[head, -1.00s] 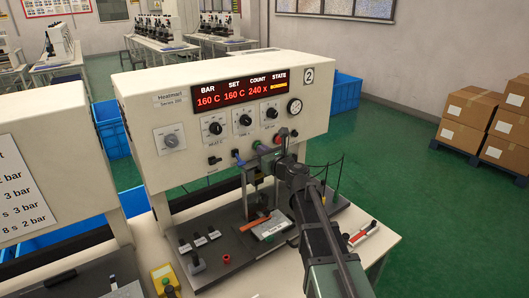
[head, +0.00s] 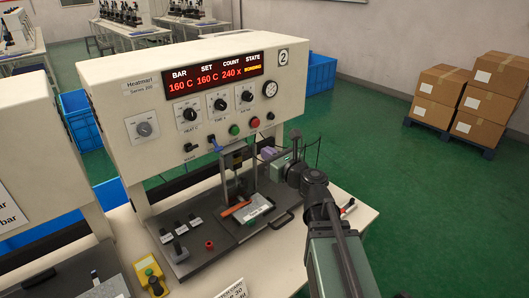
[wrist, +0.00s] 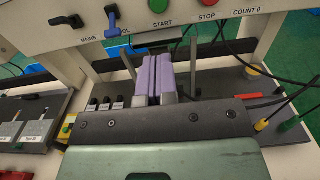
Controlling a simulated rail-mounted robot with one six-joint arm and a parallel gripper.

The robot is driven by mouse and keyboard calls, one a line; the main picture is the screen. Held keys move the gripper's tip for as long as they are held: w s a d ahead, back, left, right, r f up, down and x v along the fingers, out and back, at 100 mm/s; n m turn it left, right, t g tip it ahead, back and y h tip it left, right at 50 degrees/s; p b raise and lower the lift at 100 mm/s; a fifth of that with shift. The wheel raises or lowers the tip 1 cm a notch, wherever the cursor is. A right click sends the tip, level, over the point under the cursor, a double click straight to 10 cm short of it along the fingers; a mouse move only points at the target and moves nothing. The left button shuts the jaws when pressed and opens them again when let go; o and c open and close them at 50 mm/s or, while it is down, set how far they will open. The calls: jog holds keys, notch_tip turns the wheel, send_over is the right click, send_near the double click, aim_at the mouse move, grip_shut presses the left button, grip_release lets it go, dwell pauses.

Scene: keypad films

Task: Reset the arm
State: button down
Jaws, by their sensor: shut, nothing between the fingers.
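My gripper (head: 268,154) is at the right of the press machine's (head: 110,90) post, below its front panel. Its purple fingers also show in the wrist view (wrist: 158,76), side by side and shut with nothing between them. My arm reaches in from the lower right in the head view. The green START button (head: 234,129) and red STOP button (head: 254,122) are on the panel above the fingers, apart from them. The display (head: 214,79) reads BAR 160 C, SET 160 C, COUNT 240 x, and STATE appears to read BONDING.
Under the press head are an orange strip (head: 234,207) and a labelled plate (head: 252,210). A yellow box (head: 150,275) is in front. Cables hang at the right. Cartons (head: 470,100) and open green floor are farther right.

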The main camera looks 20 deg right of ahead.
dwell(0.6)
jog(key=s+a+f+n+g+h, duration=0.2)
jog(key=s+f+n+g, duration=0.6)
jog(key=n, duration=0.7)
jog(key=s+a+f+n+g+h, duration=0.2)
jog(key=s+f+n+g+h, duration=0.3)
jog(key=n, duration=1.1)
jog(key=shift+s+a+f+g, duration=0.3)
jog(key=shift+s+f+g, duration=1.5)
jog(key=shift+s+f, duration=0.4)
